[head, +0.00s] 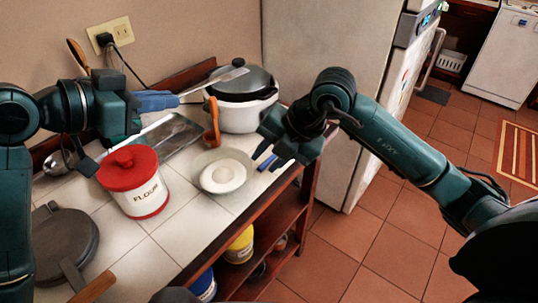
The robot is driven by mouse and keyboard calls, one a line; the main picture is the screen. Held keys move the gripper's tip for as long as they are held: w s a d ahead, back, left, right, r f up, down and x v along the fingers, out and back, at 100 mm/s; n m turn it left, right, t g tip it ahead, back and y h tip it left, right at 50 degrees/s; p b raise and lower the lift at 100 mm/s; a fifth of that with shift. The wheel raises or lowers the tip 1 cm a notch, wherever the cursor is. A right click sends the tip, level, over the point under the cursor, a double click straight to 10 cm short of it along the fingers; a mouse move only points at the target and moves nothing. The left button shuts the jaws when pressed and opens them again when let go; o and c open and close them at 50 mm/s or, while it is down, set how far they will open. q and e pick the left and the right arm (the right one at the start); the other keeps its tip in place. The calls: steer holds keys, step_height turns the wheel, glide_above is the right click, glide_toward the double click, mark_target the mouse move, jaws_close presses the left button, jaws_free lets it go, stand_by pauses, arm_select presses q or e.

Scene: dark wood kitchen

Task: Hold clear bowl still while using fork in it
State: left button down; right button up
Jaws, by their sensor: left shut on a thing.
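The clear bowl (201,158) stands on the white tiled counter, with a white ring-shaped thing (223,176) in it. My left gripper (136,104) is above the counter, up and left of the bowl. It is shut on a blue-handled utensil, seemingly the fork (158,101), whose metal end points right toward the pot lid. The fork's tines are too small to make out. My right gripper (283,150) is just right of the bowl, near the counter's edge, and appears apart from it.
A red-lidded flour canister (146,195) stands left of the bowl. A white pot (240,116) with a dark lid and an orange ladle (211,122) are behind it. A dark round pan (62,243) lies front left. The fridge (330,50) stands beyond the counter.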

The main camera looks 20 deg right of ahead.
mark_target(244, 181)
steer(key=x, duration=1.1)
steer(key=shift+a+f, duration=0.2)
steer(key=shift+a, duration=0.05)
jaws_close()
